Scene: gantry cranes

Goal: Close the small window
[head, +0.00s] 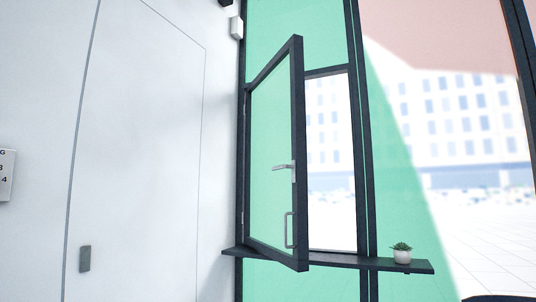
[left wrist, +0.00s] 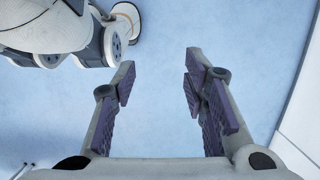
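The small window (head: 270,155) stands open in the head view, hinged on its left side and swung out toward me. It has a dark frame and green-tinted glass. A lever handle (head: 284,167) sits at mid-height near its free edge, with a pull bar (head: 289,230) below it. The opening (head: 331,160) in the dark fixed frame shows bright to its right. My left gripper (left wrist: 160,85) is open and empty in the left wrist view, over a plain light-blue surface, with no window in that view. My right gripper is in neither view.
A dark shelf (head: 340,260) runs below the window and carries a small potted plant (head: 402,253) at its right. A white wall with a flush door (head: 140,150) fills the left. Large glass panes (head: 450,140) lie to the right.

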